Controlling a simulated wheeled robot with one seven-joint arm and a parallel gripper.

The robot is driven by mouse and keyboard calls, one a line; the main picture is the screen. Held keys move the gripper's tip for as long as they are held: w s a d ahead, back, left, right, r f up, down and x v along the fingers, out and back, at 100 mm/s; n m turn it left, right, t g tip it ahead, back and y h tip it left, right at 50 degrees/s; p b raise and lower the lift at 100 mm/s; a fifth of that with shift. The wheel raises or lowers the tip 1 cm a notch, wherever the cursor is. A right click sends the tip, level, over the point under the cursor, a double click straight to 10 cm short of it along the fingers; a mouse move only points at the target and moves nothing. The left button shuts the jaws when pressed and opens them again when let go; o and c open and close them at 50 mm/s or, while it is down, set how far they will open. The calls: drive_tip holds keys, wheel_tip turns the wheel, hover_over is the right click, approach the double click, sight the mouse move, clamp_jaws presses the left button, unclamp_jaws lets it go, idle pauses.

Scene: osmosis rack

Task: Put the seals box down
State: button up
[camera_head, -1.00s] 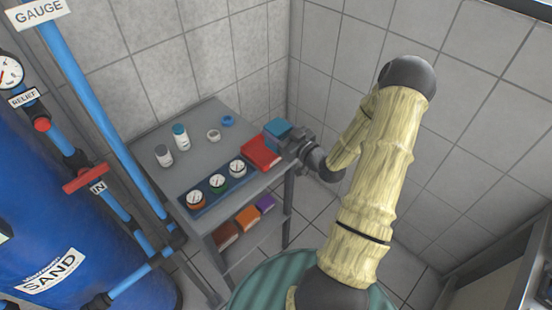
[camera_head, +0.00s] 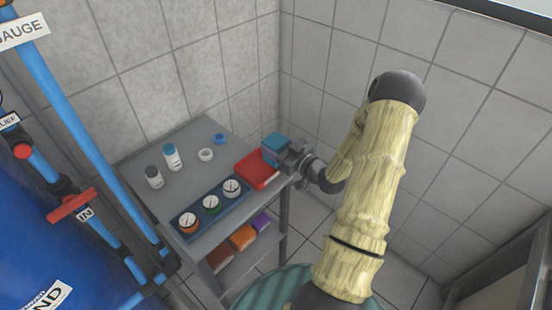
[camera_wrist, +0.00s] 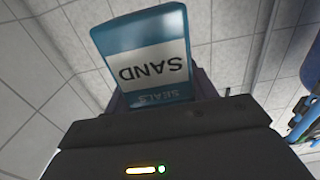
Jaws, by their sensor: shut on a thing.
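The seals box is a small teal box (camera_head: 275,146) with a white label reading "SAND" and "SEALS". It also fills the upper middle of the wrist view (camera_wrist: 140,28), its label upside down there. My gripper (camera_head: 286,155) is shut on the box at the right edge of the grey table (camera_head: 192,146). The box shows just behind a red tray (camera_head: 256,171). Whether the box touches the table or tray is hard to tell. The fingertips are mostly hidden in both views.
A blue tray with several gauges (camera_head: 211,205) lies along the table's front. Two bottles (camera_head: 172,157), a white ring (camera_head: 206,154) and a blue ring (camera_head: 220,138) stand behind. Coloured boxes (camera_head: 242,237) sit on the lower shelf. The table's middle is clear.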

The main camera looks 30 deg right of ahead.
drive_tip(key=shift+f, duration=0.6)
drive_tip(key=shift+f+p, duration=0.4)
drive_tip(key=shift+f, duration=1.7)
drive_tip(key=shift+f+b, duration=0.4)
drive_tip(key=shift+b, duration=0.05)
drive_tip(key=shift+f, duration=0.1)
drive_tip(key=o, duration=1.1)
drive_tip(key=shift+c, duration=0.2)
